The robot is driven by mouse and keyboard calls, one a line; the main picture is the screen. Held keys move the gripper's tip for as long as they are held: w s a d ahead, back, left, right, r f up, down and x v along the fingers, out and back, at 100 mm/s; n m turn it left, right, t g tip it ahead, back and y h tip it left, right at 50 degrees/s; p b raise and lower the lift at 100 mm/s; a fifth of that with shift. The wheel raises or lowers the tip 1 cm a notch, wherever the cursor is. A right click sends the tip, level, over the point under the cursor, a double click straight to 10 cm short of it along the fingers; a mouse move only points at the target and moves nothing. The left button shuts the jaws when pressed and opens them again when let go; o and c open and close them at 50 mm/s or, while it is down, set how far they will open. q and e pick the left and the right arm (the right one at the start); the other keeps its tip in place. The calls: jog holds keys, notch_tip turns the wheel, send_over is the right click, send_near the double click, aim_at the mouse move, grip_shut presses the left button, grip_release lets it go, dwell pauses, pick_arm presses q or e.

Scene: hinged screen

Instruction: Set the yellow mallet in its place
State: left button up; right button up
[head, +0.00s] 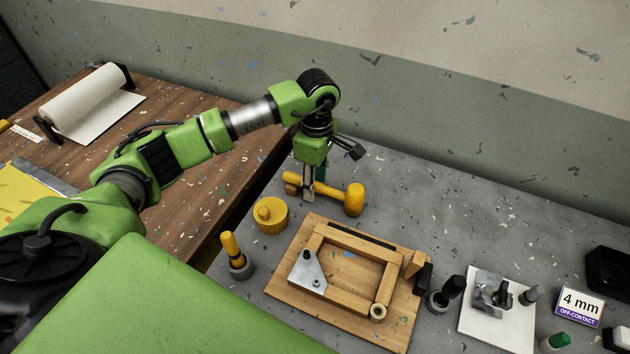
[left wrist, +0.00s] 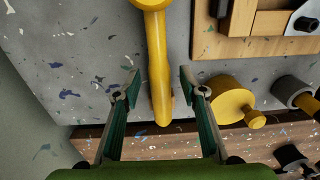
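The yellow mallet (head: 354,199) is on the grey bench top, its head toward the right and its handle pointing left. A small brown block shows by the handle's end. My left gripper (head: 308,196) is over the handle. In the left wrist view the mallet handle (left wrist: 159,70) runs between the two parted fingers of my left gripper (left wrist: 160,88), with a gap on each side. The mallet head is partly cut off at the top of that view. I cannot tell which spot is the mallet's place. My right gripper is not in view.
A yellow knobbed cylinder (head: 270,214) stands close in front of the mallet. A yellow-handled tool (head: 232,250) stands in a grey holder. A wooden frame on a board (head: 345,337) lies nearby. A white plate (head: 486,335) and sign (head: 580,305) are at right. Bench behind the mallet is clear.

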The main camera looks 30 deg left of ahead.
pick_arm(q)
notch_tip(320, 180, up, 12)
jog(key=shift+w, duration=0.15)
dwell(0.5)
